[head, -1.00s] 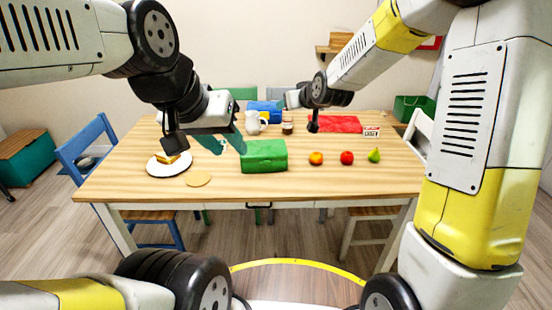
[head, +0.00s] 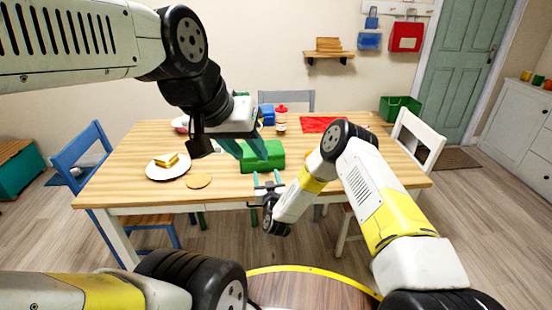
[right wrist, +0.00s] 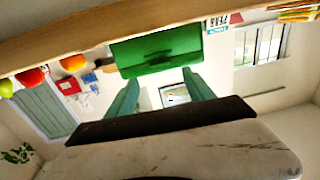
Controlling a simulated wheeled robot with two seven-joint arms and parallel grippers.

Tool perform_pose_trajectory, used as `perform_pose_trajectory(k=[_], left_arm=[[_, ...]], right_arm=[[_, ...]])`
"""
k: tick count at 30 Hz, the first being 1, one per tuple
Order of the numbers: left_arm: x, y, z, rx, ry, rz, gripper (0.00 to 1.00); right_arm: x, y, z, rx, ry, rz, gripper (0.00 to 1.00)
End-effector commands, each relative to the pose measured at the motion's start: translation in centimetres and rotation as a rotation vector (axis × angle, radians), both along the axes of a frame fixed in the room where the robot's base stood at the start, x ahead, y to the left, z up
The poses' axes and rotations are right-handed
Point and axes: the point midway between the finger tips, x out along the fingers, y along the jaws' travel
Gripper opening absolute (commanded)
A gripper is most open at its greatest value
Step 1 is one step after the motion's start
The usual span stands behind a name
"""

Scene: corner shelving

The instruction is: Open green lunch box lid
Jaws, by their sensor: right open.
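The green lunch box (head: 266,158) stands near the middle of the table's front edge, and its lid looks shut. It also shows upside down in the right wrist view (right wrist: 160,50), with a dark handle on its front face. My left gripper (head: 244,148) is at the box's left end, its teal fingers apart; whether they touch the box is unclear. My right gripper (head: 267,181) is open and empty in front of the box, by the table's front edge. In the right wrist view its two fingers (right wrist: 160,93) point toward the box front with a gap left.
A white plate (head: 152,173) with a sandwich and a tan disc (head: 199,181) lie left of the box. A red-capped bottle (head: 281,121) and a red mat (head: 318,124) are behind. An orange (right wrist: 73,62) and a red apple (right wrist: 32,76) show in the right wrist view.

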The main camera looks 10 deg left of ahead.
Motion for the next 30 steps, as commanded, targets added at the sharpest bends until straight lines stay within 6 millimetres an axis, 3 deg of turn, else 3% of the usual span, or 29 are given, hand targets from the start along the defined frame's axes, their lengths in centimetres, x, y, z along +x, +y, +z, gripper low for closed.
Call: perform_pose_trajectory(k=[15,27,30], left_arm=[[0.0,0.0,0.0,0.0,0.0,0.0,0.36],[0.0,0.0,0.0,0.0,0.0,0.0,0.36],[0.0,0.0,0.0,0.0,0.0,0.0,0.36]], right_arm=[[6.4,2.3,0.0,0.001,-0.004,-0.002,0.62],[7.2,2.6,-0.1,0.0,-0.001,-0.001,0.62],[7.2,2.6,0.0,0.0,-0.001,-0.001,0.42]])
